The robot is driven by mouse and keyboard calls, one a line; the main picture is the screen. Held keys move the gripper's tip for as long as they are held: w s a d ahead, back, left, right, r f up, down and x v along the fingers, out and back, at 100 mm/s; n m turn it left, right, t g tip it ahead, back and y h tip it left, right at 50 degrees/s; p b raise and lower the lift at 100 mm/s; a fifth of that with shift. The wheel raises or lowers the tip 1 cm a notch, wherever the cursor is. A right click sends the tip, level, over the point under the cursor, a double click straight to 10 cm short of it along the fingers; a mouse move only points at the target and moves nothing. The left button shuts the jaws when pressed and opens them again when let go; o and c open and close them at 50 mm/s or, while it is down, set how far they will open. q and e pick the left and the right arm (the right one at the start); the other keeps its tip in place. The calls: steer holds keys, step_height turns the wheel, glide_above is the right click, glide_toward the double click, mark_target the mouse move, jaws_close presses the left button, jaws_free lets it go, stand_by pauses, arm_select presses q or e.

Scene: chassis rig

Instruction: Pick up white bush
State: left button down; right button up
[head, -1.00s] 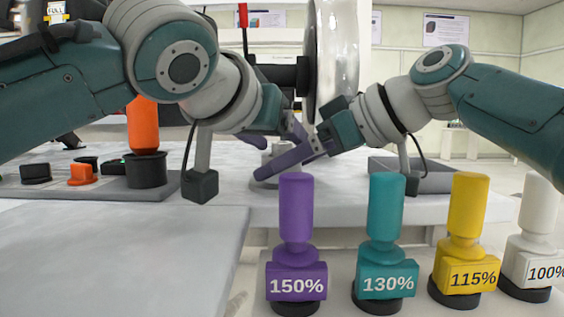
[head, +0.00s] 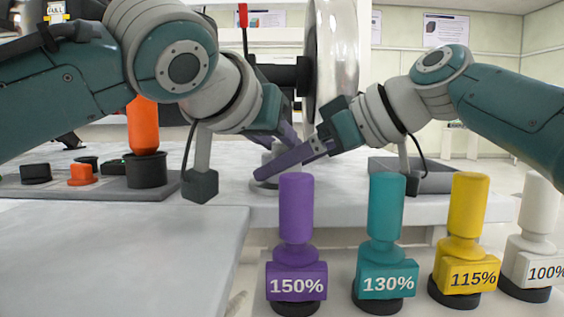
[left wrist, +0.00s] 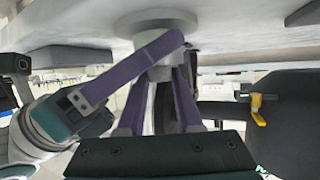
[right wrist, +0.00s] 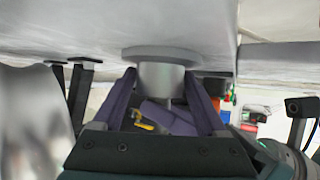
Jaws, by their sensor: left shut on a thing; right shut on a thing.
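The white bush (head: 265,185) is a pale flanged cylinder on the grey-white table, mostly hidden by the grippers in the head view. Its body shows in the left wrist view (left wrist: 160,72) and the right wrist view (right wrist: 162,78), with the wide flange against the table surface. My left gripper (head: 283,138) is shut on the bush, its purple fingers on either side of the body. My right gripper (head: 262,175) is also shut on the bush, with its fingers around the body from the right. The exact contact points are partly hidden.
A row of labelled coloured pieces stands in front: purple (head: 297,210), teal (head: 386,210), yellow (head: 467,210) and white (head: 539,210). A grey tray (head: 440,180) lies to the right. An orange-topped piece (head: 143,125) stands on a dark mat at left. A large shiny wheel (head: 335,50) rises behind.

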mark_target(278, 143)
arm_select(q)
step_height(278, 143, up, 10)
stand_by(0.6)
arm_select(e)
steer(key=o, duration=0.9)
